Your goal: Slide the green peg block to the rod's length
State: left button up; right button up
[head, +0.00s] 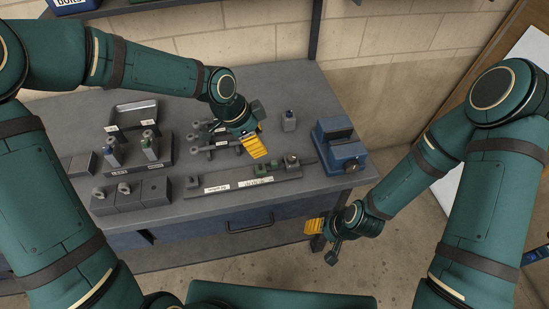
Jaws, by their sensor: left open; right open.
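The green peg block (261,169) sits on a long dark grey fixture (290,178) near the bench's front right, right of its middle. The fixture has white labels on its front, an upright piece at its left end and a round-topped piece at its right end. My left gripper (257,152) is open with yellow fingers, above the bench just behind the green block and apart from it. Several grey rods (213,146) lie on a rack left of that gripper, which partly hides them. My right gripper (308,227) is open and empty off the bench's front right edge.
A blue vise (341,148) stands at the bench's right end. A small grey block (289,121) stands behind the fixture. To the left are a holder with bottles (140,160), a metal tray (135,111) and grey blocks (129,195). Bare bench lies at the back right.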

aim_at(274, 162)
pick_arm(q)
jog(key=b+x, duration=0.2)
jog(key=x, duration=0.9)
jog(key=shift+d+f, duration=0.2)
jog(key=shift+f, duration=0.1)
